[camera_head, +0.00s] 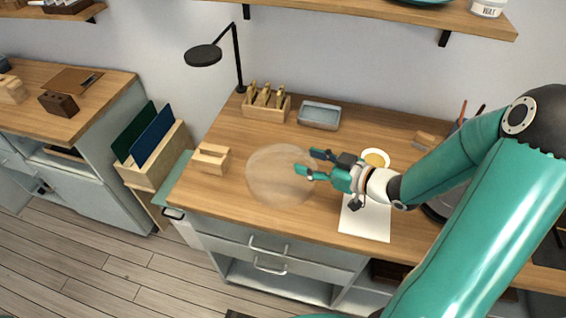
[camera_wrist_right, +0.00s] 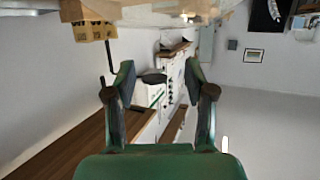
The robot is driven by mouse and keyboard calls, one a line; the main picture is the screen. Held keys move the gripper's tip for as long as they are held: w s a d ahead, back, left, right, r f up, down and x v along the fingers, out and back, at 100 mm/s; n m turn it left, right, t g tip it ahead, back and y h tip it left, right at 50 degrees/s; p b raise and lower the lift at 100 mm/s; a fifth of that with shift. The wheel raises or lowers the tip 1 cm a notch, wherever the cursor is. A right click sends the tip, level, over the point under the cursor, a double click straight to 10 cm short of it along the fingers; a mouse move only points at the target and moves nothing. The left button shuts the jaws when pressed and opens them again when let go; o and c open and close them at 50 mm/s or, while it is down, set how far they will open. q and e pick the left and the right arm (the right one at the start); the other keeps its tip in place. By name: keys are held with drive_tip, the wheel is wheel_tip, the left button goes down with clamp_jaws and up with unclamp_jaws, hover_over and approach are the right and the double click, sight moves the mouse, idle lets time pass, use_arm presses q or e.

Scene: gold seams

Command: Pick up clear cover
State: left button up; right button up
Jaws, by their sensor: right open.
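The clear cover (camera_head: 272,178) is a see-through round dome on the wooden worktop, left of centre in the head view. My right gripper (camera_head: 303,162) is open, with its two green fingers at the right side of the cover. The fingertips overlap the cover's right edge in the head view; I cannot tell whether they touch it. In the right wrist view the open fingers (camera_wrist_right: 160,85) show with nothing held between them, and I cannot make out the cover there. My left gripper is not in view.
A wooden holder with tools (camera_head: 267,106), a grey tray (camera_head: 320,115) and a black lamp (camera_head: 204,56) stand behind the cover. A wooden block stand (camera_head: 211,158) is to its left. White paper (camera_head: 365,220) and a yellow-filled dish (camera_head: 376,159) lie near my right wrist.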

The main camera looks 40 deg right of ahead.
sight(285, 156)
drive_tip(key=x, duration=0.3)
drive_tip(key=shift+w+a, duration=0.2)
drive_tip(key=shift+w, duration=0.1)
drive_tip(key=p+x, duration=0.1)
drive_tip(key=x, duration=0.4)
drive_tip(key=shift+s+a+p, duration=0.1)
drive_tip(key=shift+a+p, duration=0.1)
drive_tip(key=shift+p, duration=0.2)
clamp_jaws()
